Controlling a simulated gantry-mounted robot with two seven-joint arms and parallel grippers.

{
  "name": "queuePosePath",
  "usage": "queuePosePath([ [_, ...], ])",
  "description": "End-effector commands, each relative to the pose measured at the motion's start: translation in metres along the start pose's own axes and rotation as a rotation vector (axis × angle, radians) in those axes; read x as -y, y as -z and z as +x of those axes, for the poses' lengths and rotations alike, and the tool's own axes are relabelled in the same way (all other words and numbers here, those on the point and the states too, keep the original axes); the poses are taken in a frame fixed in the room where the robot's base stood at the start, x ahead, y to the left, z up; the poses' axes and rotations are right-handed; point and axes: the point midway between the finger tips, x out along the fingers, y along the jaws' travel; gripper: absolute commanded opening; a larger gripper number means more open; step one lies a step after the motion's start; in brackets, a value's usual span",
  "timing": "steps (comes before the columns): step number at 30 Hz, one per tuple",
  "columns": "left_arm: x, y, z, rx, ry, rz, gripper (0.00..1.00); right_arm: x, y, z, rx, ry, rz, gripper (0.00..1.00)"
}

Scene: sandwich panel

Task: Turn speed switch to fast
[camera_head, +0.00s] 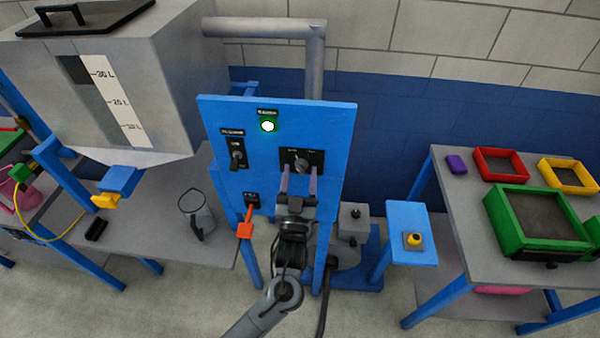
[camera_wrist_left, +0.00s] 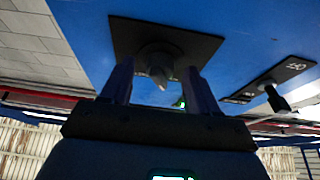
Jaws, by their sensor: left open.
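The speed switch, a grey rotary knob (camera_head: 302,164) on a black plate, is on the right half of the blue panel (camera_head: 330,128). The lettering beside it is too small to read. My left gripper (camera_head: 299,174) is open in front of the knob, with one finger to each side. In the left wrist view, the knob (camera_wrist_left: 158,62) shows between the two fingertips (camera_wrist_left: 160,72). I cannot tell whether the fingers touch it. My right gripper is not in view.
A black toggle switch (camera_head: 237,155) and a red-handled lever (camera_head: 246,223) are left of the knob. A lit green-white lamp (camera_head: 268,126) is above. A clear jug (camera_head: 196,213) stands on the left table. A yellow button (camera_head: 413,240) is at the right.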

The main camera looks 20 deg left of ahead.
Motion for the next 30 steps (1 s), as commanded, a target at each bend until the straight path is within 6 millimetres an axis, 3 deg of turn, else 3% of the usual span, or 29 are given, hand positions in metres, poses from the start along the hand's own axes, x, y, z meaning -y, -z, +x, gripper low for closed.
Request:
queuePosePath([
  [12, 0.0003, -0.0002, 0.0067, 0.0, 0.0, 0.0, 0.6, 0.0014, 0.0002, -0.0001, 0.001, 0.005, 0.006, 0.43],
  [23, 0.0004, -0.0003, 0.0065, 0.0, 0.001, 0.0, 0.07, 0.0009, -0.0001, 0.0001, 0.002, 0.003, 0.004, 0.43],
  [30, 0.0007, 0.0006, 0.0068, 0.001, -0.005, 0.015, 0.04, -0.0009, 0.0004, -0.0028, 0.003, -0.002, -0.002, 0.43],
])
